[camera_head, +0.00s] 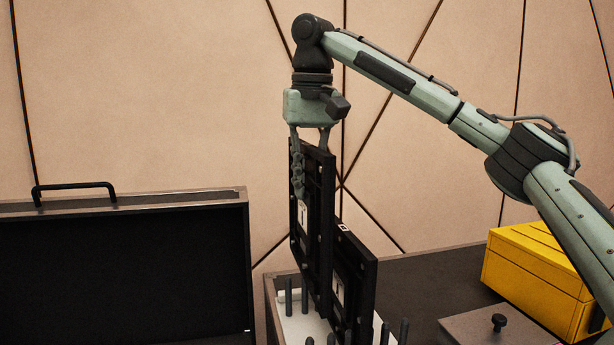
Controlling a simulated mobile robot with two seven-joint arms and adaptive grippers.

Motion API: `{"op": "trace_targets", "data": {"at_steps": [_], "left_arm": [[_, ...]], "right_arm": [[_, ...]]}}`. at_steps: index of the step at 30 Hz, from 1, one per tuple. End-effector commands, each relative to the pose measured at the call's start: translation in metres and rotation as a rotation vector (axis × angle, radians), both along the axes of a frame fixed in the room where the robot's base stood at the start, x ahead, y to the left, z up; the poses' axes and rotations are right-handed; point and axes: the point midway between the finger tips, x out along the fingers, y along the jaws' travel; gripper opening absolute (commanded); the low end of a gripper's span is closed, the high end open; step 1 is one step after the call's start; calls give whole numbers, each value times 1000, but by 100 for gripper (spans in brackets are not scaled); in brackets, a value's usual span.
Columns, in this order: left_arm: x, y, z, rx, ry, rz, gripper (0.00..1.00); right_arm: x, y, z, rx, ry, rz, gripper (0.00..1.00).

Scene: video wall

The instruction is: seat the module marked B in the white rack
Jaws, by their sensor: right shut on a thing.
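My right gripper (312,165) is shut on the upper edge of a tall black module (314,235). This module stands upright, with a pale label on its face; I cannot read the mark clearly. Its lower end reaches down among the dark pegs of the white rack (297,326); I cannot tell whether it touches the rack. A second black module (358,272) stands upright just right of the held one and lower, also with a pale label that I cannot read. The held module partly hides it. My left gripper is out of view.
A large dark case lid (120,270) with a black handle stands open at the left. A yellow box (545,280) sits on the dark surface at the right. In front of it is a grey plate (465,328) with a black knob. Dark pegs stand around the modules.

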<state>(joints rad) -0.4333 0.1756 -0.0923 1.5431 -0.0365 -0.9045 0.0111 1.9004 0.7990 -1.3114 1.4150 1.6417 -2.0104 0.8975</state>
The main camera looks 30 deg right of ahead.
Motion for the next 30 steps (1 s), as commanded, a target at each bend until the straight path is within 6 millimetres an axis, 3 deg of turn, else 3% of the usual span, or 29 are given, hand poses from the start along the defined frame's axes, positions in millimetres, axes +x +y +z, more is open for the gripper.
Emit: {"op": "trace_targets", "data": {"at_steps": [18,30], "left_arm": [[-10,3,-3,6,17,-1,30],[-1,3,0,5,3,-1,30]], "right_arm": [[0,0,-42,1,-2,-2,0],[0,0,-47,2,-2,-2,0]]}}
